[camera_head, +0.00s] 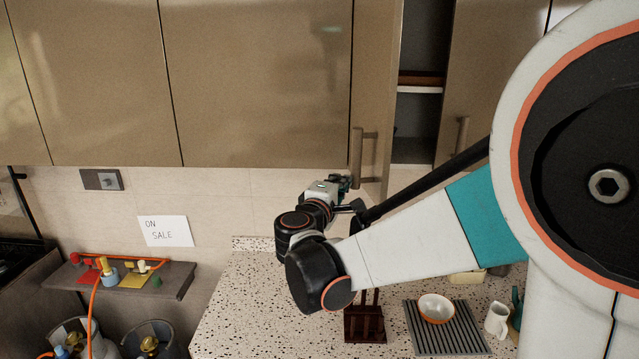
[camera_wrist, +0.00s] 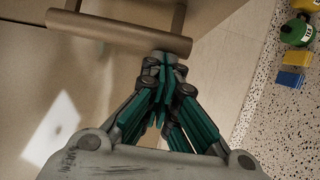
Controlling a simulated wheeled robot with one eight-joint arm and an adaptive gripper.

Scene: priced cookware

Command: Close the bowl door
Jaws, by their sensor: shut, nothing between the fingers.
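A beige upper cabinet door (camera_head: 378,90) stands open, with the dark shelved interior (camera_head: 420,60) showing to its right. Its bar handle (camera_head: 357,158) is near its lower end, and the handle also shows large in the wrist view (camera_wrist: 115,33). My gripper (camera_head: 345,182) is just below and left of the handle in the head view. In the wrist view its teal fingers (camera_wrist: 163,62) are together and empty, at the right end of the handle bar. I cannot tell whether they touch it. Any bowls inside the cabinet are not visible.
Another cabinet door (camera_head: 490,70) with a handle is to the right. Below, the speckled counter (camera_head: 250,300) holds a bowl (camera_head: 437,308) on a grey ribbed mat (camera_head: 425,343), a white mug (camera_head: 497,320) and a dark wooden stand (camera_head: 365,325). My arm crosses above the counter.

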